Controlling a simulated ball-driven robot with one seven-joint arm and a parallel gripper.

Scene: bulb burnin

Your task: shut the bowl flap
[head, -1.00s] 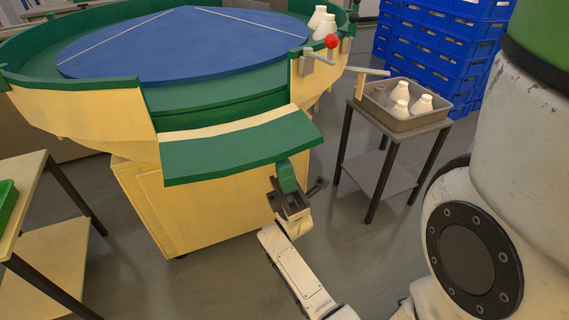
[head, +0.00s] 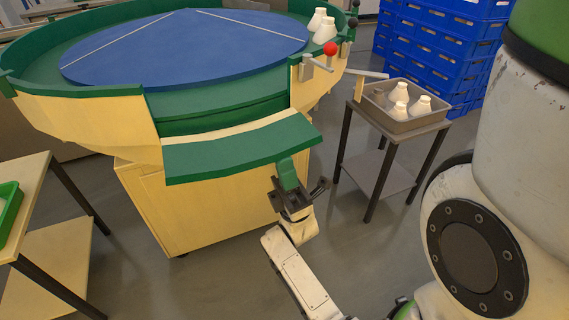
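The bowl (head: 95,125) is a large round tub with cream outer walls, a green inside and a blue disc (head: 190,45). Its flap (head: 240,149), a green board with a cream strip along its back edge, hangs outward and down at the front gap in the wall. My gripper (head: 290,192) is below the flap's right part, with dark fingers. A green piece (head: 288,172) stands between the gripper and the flap's underside. I cannot tell whether the gripper holds it or whether it touches the flap.
A red-knobbed lever (head: 330,49) sits on the bowl's rim right of the gap, near two white bulbs (head: 322,28). A grey tray (head: 400,122) with several white bulbs stands on a small table at right. Blue crates (head: 440,50) stand behind. A wooden table (head: 22,190) is at left.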

